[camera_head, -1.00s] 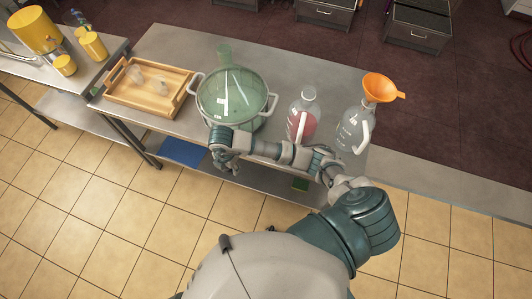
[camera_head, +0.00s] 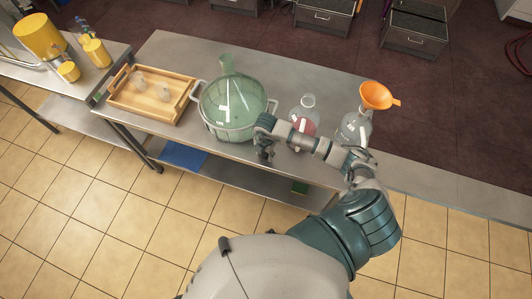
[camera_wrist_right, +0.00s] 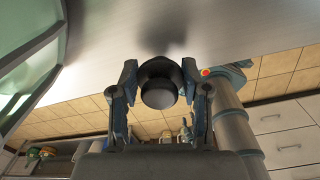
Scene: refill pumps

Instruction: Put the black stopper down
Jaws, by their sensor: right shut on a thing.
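My right gripper (camera_head: 264,154) is at the table's front edge, just right of the green demijohn (camera_head: 230,92). In the right wrist view the gripper (camera_wrist_right: 160,92) is shut on the black stopper (camera_wrist_right: 159,88), which sits between its two fingers. A dark shadow lies on the steel table top (camera_wrist_right: 215,30) beyond the stopper; whether they touch, I cannot tell. In the head view the stopper cannot be made out clearly. My left gripper is not in view.
The demijohn stands in a handled basket (camera_head: 226,133). A bottle of pink liquid (camera_head: 304,108) and a clear bottle (camera_head: 356,128) with an orange funnel (camera_head: 376,95) stand to the right, close behind my arm. A wooden tray (camera_head: 183,88) is at the left.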

